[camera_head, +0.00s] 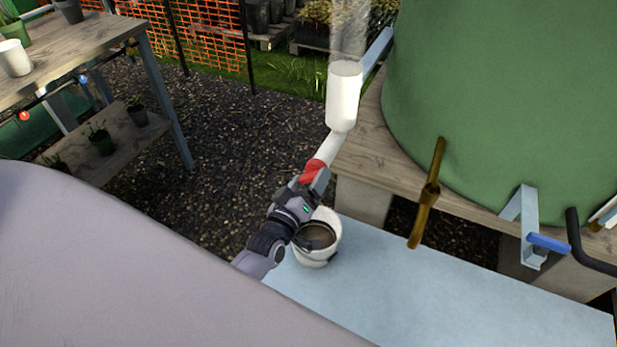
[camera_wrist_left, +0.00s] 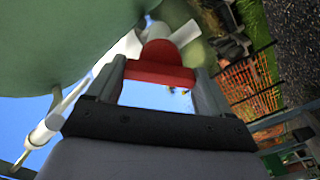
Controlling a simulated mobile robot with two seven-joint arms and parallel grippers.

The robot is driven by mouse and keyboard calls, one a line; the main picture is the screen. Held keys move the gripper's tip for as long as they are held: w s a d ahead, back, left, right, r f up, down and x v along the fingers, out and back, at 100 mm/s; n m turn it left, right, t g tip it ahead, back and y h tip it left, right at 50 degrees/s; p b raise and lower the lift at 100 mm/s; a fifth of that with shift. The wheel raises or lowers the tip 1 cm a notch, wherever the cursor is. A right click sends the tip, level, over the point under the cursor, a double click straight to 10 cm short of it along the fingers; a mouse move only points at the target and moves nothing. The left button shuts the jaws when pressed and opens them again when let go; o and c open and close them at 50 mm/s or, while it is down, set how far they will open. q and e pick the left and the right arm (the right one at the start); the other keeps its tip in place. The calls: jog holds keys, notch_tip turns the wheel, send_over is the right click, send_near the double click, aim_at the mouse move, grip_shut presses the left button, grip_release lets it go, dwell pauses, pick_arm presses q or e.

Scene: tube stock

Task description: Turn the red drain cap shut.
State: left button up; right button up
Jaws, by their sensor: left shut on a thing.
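The red drain cap (camera_head: 313,171) sits at the lower end of a white pipe (camera_head: 333,147) that hangs beside the green tank. My left gripper (camera_head: 318,181) reaches up to the cap from below and is shut on it. In the left wrist view the red cap (camera_wrist_left: 160,74) lies between the two fingers of my left gripper (camera_wrist_left: 160,85), with the white pipe end above it. The fingers hide part of the cap in the head view. The cap's thread and how far it is turned cannot be seen. My right gripper is not in view.
A white bucket (camera_head: 318,255) with dark contents stands under my left gripper on a pale blue surface (camera_head: 420,290). The green tank (camera_head: 510,90) rests on a wooden platform (camera_head: 375,140) at right. A brown lever (camera_head: 429,193) and a blue-handled tap (camera_head: 548,242) stand near its edge.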

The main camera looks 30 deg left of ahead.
pick_arm(q)
jog(key=m+p, duration=0.1)
jog(key=m, duration=0.3)
jog(key=shift+m+p, duration=0.4)
jog(key=shift+m, duration=1.8)
jog(key=o, duration=0.9)
jog(key=shift+o, duration=0.2)
jog(key=shift+s, duration=0.15)
jog(key=s, duration=0.7)
jog(key=shift+d, duration=0.25)
jog(key=shift+f, duration=0.1)
